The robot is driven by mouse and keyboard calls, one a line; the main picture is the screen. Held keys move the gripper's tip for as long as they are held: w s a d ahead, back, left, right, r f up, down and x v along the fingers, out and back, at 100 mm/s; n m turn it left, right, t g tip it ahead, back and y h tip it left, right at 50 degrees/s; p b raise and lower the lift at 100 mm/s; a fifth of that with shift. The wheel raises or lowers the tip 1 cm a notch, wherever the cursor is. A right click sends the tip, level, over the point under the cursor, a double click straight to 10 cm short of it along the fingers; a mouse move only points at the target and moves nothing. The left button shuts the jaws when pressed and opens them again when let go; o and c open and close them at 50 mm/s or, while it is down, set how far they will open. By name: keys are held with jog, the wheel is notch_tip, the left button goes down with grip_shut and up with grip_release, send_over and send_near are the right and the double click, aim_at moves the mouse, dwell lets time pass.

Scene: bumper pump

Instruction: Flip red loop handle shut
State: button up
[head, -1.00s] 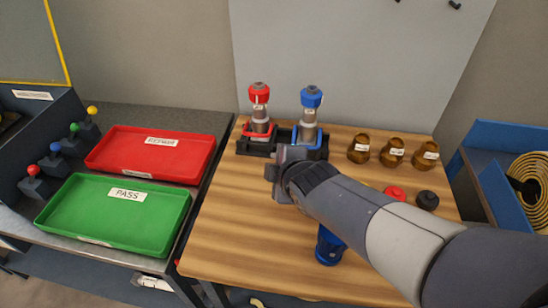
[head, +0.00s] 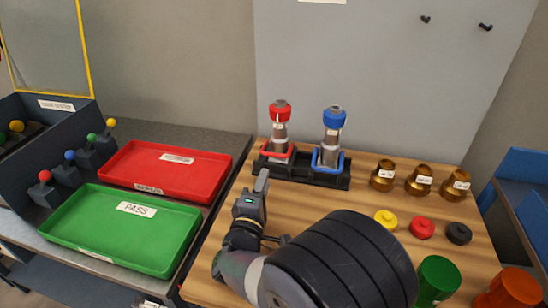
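The red loop handle (head: 281,157) is in the head view, low around the base of the red-capped pump (head: 280,128). The pump stands upright at the left of a black holder (head: 301,176). A blue loop handle (head: 320,166) sits around the base of the blue-capped pump (head: 332,137) to its right. My gripper (head: 263,181) is over the wooden table, in front of and left of the holder, apart from the red loop. It is seen nearly edge-on, so its opening cannot be judged. Nothing is visible in it.
Several brass parts (head: 419,181) stand right of the holder. Yellow (head: 386,217), red (head: 421,228) and black (head: 459,233) caps lie nearer. Green (head: 438,278) and orange (head: 510,290) cylinders are front right. Red (head: 185,160) and green (head: 120,228) trays lie left. The tabletop (head: 320,203) before the holder is clear.

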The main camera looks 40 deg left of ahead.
aim_at(273, 156)
jog(key=p+x, duration=0.1)
jog(key=x, duration=0.9)
jog(key=shift+w+a, duration=0.1)
jog(key=shift+w, duration=0.2)
jog(key=shift+c, duration=0.4)
grip_shut()
jog(key=shift+r, duration=0.1)
